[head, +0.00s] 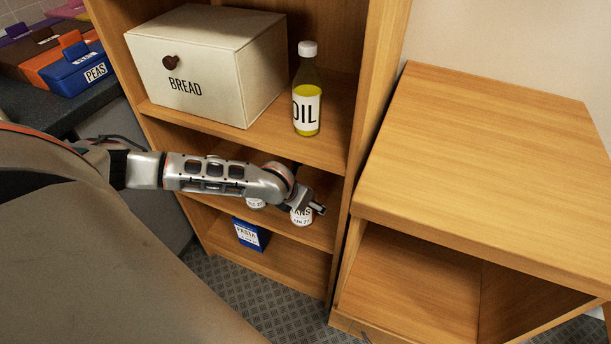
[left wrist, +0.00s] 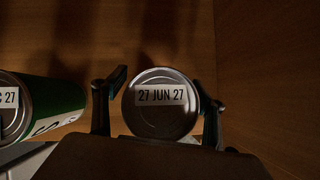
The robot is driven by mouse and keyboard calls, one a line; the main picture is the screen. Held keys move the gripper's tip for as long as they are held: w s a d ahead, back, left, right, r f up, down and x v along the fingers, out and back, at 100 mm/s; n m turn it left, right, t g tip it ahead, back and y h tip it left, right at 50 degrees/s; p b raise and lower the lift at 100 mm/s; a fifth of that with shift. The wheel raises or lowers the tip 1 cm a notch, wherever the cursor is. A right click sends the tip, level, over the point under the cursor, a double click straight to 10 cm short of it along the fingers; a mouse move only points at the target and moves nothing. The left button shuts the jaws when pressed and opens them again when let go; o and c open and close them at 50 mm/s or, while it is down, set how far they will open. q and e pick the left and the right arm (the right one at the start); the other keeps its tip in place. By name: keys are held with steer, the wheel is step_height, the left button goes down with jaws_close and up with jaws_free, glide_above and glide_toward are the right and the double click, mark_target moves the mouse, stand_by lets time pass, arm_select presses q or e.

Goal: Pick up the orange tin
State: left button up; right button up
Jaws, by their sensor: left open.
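A tin (left wrist: 160,118) with a silver lid marked 27 JUN 27 stands upright between the fingers of my left gripper (left wrist: 163,88) in the left wrist view. In the head view, a tin (head: 301,216) with a white label ending in ANS is at the gripper (head: 313,205) on the middle shelf, partly covered by it. The gripper is open, one finger on either side of the tin; the right finger is very close to its rim. I cannot make out orange on any tin. A green tin (left wrist: 60,97) stands to the left. My right gripper is out of view.
Another tin (head: 255,203) sits behind my arm in the head view. A blue pasta box (head: 250,234) is on the bottom shelf. An oil bottle (head: 307,95) and bread bin (head: 210,75) stand on the shelf above. A wooden side panel (left wrist: 270,70) closes the right.

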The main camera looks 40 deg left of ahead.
arm_select(q)
steer(key=shift+w+f, duration=0.15)
steer(key=shift+f, duration=0.1)
steer(key=shift+r, duration=0.2)
steer(key=shift+w, duration=0.1)
steer(key=c, duration=1.6)
steer(key=shift+c, duration=0.2)
